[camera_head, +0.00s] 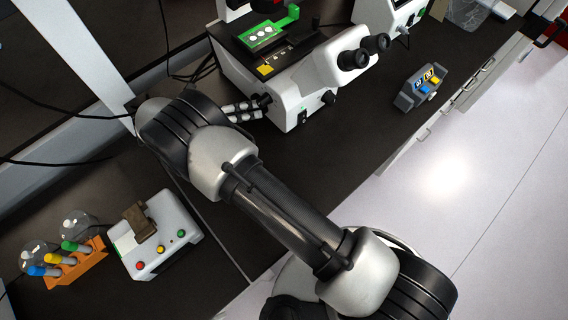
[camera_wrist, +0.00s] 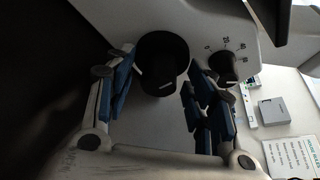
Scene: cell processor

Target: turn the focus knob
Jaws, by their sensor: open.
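The white microscope (camera_head: 315,85) stands on the dark bench in the head view. Its large black focus knob (camera_wrist: 162,65) is on the side of the body in the wrist view, with a pale mark at its lower edge. It shows small in the head view (camera_head: 263,100). My gripper (camera_wrist: 160,85) is open, with one blue-padded finger to the left of the knob and the other to the right. Whether either pad touches the knob I cannot tell. In the head view, my gripper (camera_head: 243,111) reaches in from the left, close to the knob.
A smaller numbered dial (camera_wrist: 226,66) sits just right of my right finger. A grey block with coloured tubes (camera_head: 421,88) stands near the bench edge. A white device with coloured buttons (camera_head: 155,235) and an orange tube rack (camera_head: 77,262) are at the lower left.

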